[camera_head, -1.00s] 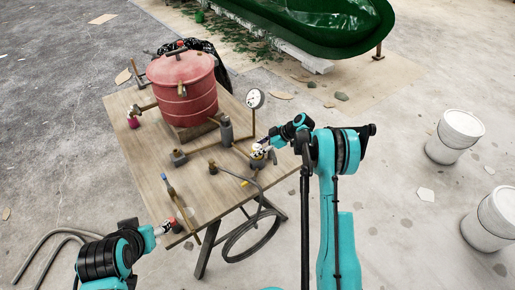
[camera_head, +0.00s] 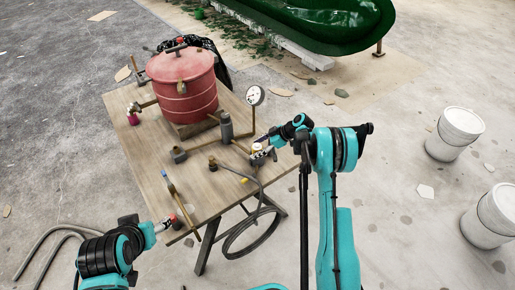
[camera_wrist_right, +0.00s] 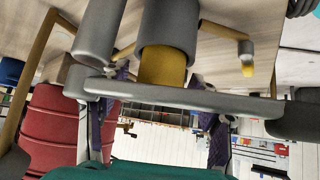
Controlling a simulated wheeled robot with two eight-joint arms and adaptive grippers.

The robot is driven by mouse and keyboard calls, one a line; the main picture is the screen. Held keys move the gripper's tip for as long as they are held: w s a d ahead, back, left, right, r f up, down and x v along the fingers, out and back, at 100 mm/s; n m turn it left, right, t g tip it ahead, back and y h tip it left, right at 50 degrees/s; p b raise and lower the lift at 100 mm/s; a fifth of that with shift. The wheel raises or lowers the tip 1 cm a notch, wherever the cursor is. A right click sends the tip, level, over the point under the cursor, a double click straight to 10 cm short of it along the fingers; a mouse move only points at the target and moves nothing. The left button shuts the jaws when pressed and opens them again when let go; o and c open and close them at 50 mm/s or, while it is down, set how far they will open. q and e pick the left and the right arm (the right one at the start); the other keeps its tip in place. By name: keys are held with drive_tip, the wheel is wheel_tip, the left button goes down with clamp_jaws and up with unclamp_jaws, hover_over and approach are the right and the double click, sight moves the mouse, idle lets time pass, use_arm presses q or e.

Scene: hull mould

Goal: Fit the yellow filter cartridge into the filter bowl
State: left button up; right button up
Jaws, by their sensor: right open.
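The yellow filter cartridge (camera_wrist_right: 163,66) shows in the right wrist view, partly inside a grey cylinder (camera_wrist_right: 170,28), which looks like the filter bowl. Only a short yellow band shows; a grey bar (camera_wrist_right: 185,100) crosses in front of its end. In the head view the cartridge (camera_head: 257,147) is a small yellow spot at the table's right edge. My right gripper (camera_head: 265,149) is there, open, with its fingers around or beside it. Its fingers show apart in the wrist view (camera_wrist_right: 165,122). I cannot tell whether they touch. My left gripper (camera_head: 168,226) is by the table's front corner, its opening unclear.
The wooden table (camera_head: 205,195) carries a red pressure pot (camera_head: 183,95), a gauge (camera_head: 255,96), a grey cylinder (camera_head: 226,127), pipes and fittings. A hose (camera_head: 250,235) hangs off the front. Two white buckets (camera_head: 455,135) stand on the floor at right.

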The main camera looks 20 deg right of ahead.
drive_tip(key=v, duration=1.2)
